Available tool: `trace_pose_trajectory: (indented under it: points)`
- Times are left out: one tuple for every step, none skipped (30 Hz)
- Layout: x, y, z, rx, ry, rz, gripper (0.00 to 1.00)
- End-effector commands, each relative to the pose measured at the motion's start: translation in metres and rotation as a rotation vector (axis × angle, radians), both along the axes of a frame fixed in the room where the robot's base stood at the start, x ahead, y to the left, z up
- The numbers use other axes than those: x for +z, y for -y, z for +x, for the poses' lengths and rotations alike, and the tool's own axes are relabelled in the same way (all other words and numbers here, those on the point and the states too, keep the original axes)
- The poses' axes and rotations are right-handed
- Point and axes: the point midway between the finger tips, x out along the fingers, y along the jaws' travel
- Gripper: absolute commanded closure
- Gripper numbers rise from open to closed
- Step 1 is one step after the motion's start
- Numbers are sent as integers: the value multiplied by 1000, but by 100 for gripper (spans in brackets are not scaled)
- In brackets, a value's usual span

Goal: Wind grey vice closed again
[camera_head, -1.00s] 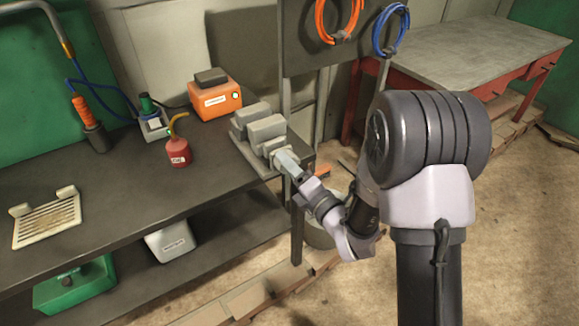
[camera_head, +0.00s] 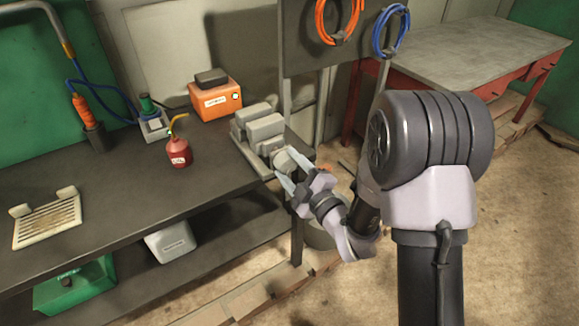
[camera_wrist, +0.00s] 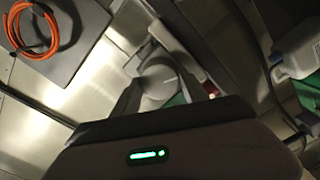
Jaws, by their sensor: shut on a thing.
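The grey vice (camera_head: 264,131) sits at the right end of the dark workbench, its blocky jaws at the back and a round pale knob (camera_head: 283,160) at its front. Any gap between the jaws is hard to tell. My gripper (camera_head: 286,166) comes from the lower right, with one finger on each side of the knob, shut on it. In the wrist view the knob (camera_wrist: 158,84) lies between my two fingers, with part of the vice behind it. The fingers hide parts of the knob's edges.
On the workbench (camera_head: 120,185) stand a red oil can (camera_head: 179,152), an orange box (camera_head: 215,101), a soldering-like tool station (camera_head: 152,122) and a slotted cream plate (camera_head: 47,222). A hanging board with cable coils is behind the vice. A red table (camera_head: 450,55) stands at the back right.

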Motion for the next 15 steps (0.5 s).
trace_pose_trajectory:
  points:
    - [0,0,0,0,-24,32,89]
    - [0,0,0,0,-39,56,89]
    - [0,0,0,0,-61,88,89]
    - [0,0,0,0,-77,111,89]
    - [0,0,0,0,-92,134,89]
    - [0,0,0,0,-114,167,89]
    - [0,0,0,0,-130,190,89]
    - [0,0,0,0,-146,213,89]
    - [0,1,0,0,-167,245,89]
    - [0,1,0,0,-183,268,89]
    - [0,1,0,0,-199,292,89]
    - [0,1,0,0,-221,324,89]
    - [0,1,0,0,-236,347,89]
    - [0,1,0,0,-252,370,89]
    - [0,1,0,-1,-274,403,89]
